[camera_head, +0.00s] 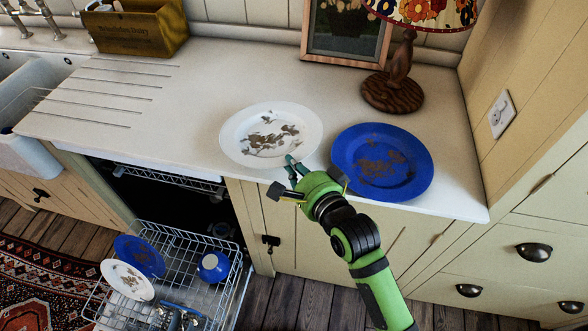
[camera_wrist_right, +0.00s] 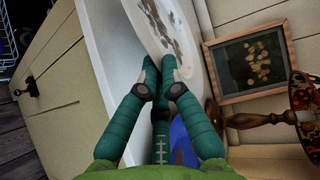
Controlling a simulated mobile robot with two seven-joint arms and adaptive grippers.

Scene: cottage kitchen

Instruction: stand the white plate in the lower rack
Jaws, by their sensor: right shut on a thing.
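The white plate (camera_head: 240,150), with brown food stains, is on the worktop at the front edge, beside a blue plate. My right gripper (camera_head: 292,168) is at its near right rim. In the right wrist view the fingers (camera_wrist_right: 160,70) are closed on the rim of the white plate (camera_wrist_right: 165,25); whether it is lifted off the worktop I cannot tell. The lower rack (camera_head: 190,262) is pulled out of the dishwasher at lower left. A blue plate (camera_head: 140,250) and another stained white plate (camera_head: 125,280) stand tilted in it. My left gripper is not in view.
A stained blue plate (camera_head: 382,160) lies right of the white one. Behind are a lamp (camera_head: 395,85), a framed picture (camera_head: 345,30) and a wooden box (camera_head: 135,30). A blue cup or bowl (camera_head: 213,267) sits in the rack. The upper rack (camera_head: 170,177) is inside the dishwasher.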

